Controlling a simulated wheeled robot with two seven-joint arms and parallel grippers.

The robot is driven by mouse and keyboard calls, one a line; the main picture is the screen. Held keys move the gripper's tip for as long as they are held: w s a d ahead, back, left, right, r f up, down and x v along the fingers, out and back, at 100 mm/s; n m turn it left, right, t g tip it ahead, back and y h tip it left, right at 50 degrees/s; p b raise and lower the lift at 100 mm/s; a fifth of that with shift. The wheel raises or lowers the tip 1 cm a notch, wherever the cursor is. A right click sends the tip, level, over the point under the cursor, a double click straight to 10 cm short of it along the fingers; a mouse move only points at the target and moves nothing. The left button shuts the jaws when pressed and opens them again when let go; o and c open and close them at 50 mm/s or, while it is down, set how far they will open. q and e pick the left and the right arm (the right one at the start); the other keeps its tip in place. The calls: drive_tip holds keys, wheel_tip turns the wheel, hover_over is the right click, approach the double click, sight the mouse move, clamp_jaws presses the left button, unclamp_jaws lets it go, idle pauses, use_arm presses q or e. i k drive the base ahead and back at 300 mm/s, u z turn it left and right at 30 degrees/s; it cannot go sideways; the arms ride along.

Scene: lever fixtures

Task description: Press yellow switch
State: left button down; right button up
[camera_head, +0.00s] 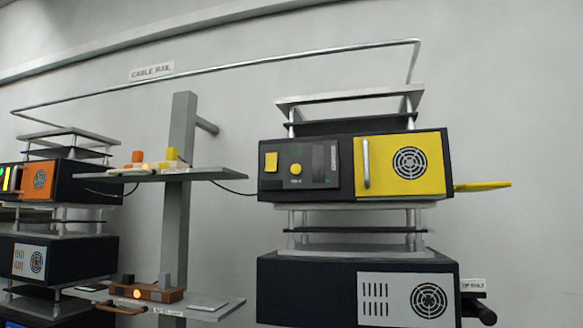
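Several yellow parts are in view, and I cannot tell for sure which one is the switch. A yellow square button (271,162) and a yellow round knob (296,169) sit on the front of the upper black unit (347,189), right of centre. To their right is a yellow door panel (400,163) with a metal handle and a round vent. A yellow block (172,155) stands on the upper grey shelf (205,173), beside an orange piece (138,157). Neither of my grippers is in view.
A grey post (180,220) carries the upper shelf and a lower shelf (228,306) with a brown box (150,293) showing a lit orange light. A lower black unit (305,290) stands below the upper one. More stacked units (75,250) are at left. A metal rail (250,65) spans above.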

sight(271, 158)
drive_tip(key=k, duration=0.55)
drive_tip(key=z, duration=0.6)
drive_tip(key=i, duration=1.45)
drive_tip(key=u, duration=0.75)
